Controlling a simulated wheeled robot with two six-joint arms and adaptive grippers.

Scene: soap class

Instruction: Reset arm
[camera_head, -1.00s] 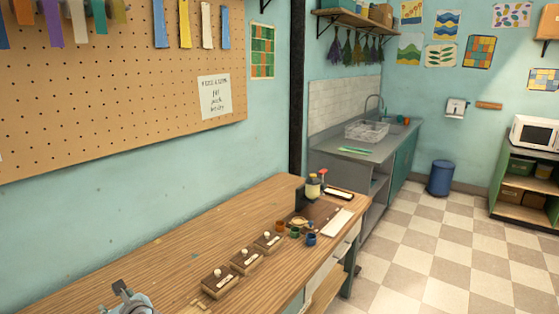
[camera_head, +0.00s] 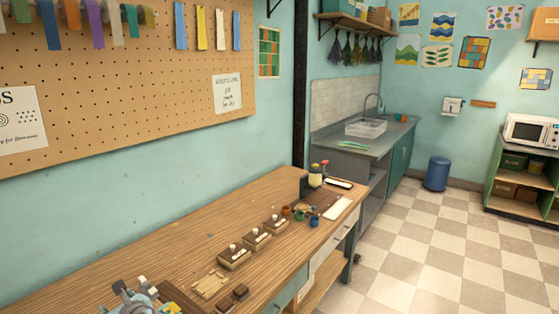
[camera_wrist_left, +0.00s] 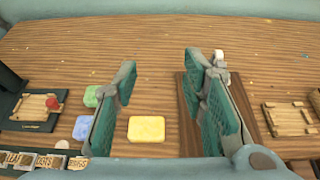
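My left gripper (camera_head: 133,291) shows at the bottom left of the head view, above the near end of the wooden workbench (camera_head: 150,255). In the left wrist view its two green-padded fingers (camera_wrist_left: 163,82) stand wide apart with nothing between the tips. A yellow soap bar (camera_wrist_left: 146,129) lies on the bench, seen through the gap between the fingers. A green bar (camera_wrist_left: 91,96) and a blue bar (camera_wrist_left: 82,127) lie left of the left finger, which partly hides them. My right gripper is not in view.
Wooden frames lie at left (camera_wrist_left: 36,107) and right (camera_wrist_left: 290,117) in the wrist view; a dark board (camera_wrist_left: 245,108) is beside the right finger. Several small boxes with white knobs (camera_head: 234,257) and coloured jars (camera_head: 314,221) stand along the bench.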

